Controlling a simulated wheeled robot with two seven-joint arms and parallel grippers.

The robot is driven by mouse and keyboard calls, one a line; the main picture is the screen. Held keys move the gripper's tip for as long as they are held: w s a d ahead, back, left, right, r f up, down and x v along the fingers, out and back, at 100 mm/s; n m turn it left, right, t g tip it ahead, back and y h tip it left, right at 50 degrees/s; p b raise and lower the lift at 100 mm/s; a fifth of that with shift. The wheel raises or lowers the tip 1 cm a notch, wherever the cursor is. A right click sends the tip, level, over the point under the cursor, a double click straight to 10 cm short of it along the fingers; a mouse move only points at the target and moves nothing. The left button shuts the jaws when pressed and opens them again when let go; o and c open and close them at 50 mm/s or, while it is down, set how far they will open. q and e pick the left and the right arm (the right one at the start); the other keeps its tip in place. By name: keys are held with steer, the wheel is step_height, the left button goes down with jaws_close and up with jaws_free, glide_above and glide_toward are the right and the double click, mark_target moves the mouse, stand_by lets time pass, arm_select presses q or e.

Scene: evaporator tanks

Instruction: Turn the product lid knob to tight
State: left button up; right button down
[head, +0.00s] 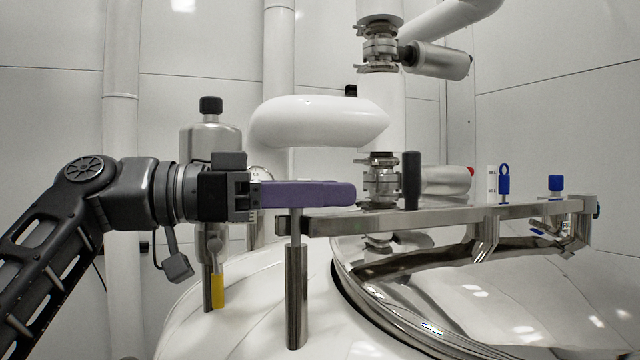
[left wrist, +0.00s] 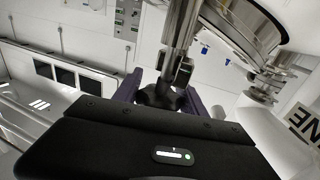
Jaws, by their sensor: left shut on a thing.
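My left gripper (head: 340,193) comes in from the left with its purple fingers level at the end of the lid's steel bar. It is shut on a dark lobed knob (left wrist: 160,96), which shows between the purple fingers in the left wrist view. In the head view the fingers hide the knob, and a thin rod with a steel post (head: 297,295) stands directly below them. The shiny round product lid (head: 480,290) lies to the right under the steel bar (head: 450,217). The knob's tightness cannot be told. My right gripper is not in view.
A white rounded body (head: 318,121) hangs close above the fingers. A black upright handle (head: 412,180) stands on the bar, right of the fingertips. A steel bottle-shaped fitting (head: 210,140) stands behind my wrist. Pipes with clamped valves (head: 381,180) rise behind the bar.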

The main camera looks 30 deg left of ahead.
arm_select(q)
steer(key=shift+s+r+m+g+h, duration=0.1)
steer(key=shift+m+g+h, duration=0.3)
steer(key=shift+g+h, duration=0.15)
steer(key=shift+p, duration=0.3)
steer(key=o, duration=1.3)
steer(key=shift+o, duration=0.2)
steer(key=shift+s, duration=0.1)
